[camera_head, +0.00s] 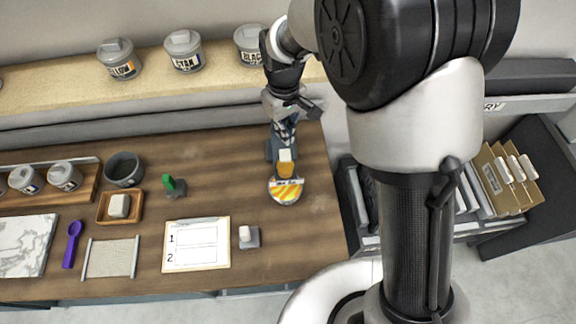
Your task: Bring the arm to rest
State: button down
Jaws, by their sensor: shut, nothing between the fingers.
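My arm reaches down from the upper right over the wooden table (230,155). My gripper (284,152) points down at the table's right part and is shut with nothing seen between its fingers. Just below it in the picture is a round orange-and-yellow piece (285,190) with a pale-topped orange block (286,165) at its upper edge. I cannot tell whether the fingertips touch the block.
A numbered card (196,244), a small grey stamp-like block (248,237) and a green-topped block (174,186) lie left of my gripper. Labelled jars (184,51) stand on the back shelf.

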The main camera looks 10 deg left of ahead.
jog(key=shift+d, duration=0.1)
jog(key=s+d+r+m+t+b, duration=0.1)
jog(key=s+d+r+m+b, duration=0.1)
jog(key=s+d+b, duration=0.35)
jog(key=s+d+r+m+t+b, duration=0.1)
jog(key=s+d+r+m+b, duration=0.15)
jog(key=d+b, duration=0.45)
jog(key=s+d+f+m+t+b, duration=0.2)
jog(key=s+d+f+m+b, duration=0.2)
jog(key=s, duration=0.9)
jog(key=d+f+b, duration=0.3)
jog(key=d+b, duration=0.1)
jog(key=d, duration=0.1)
jog(key=shift+t, duration=0.3)
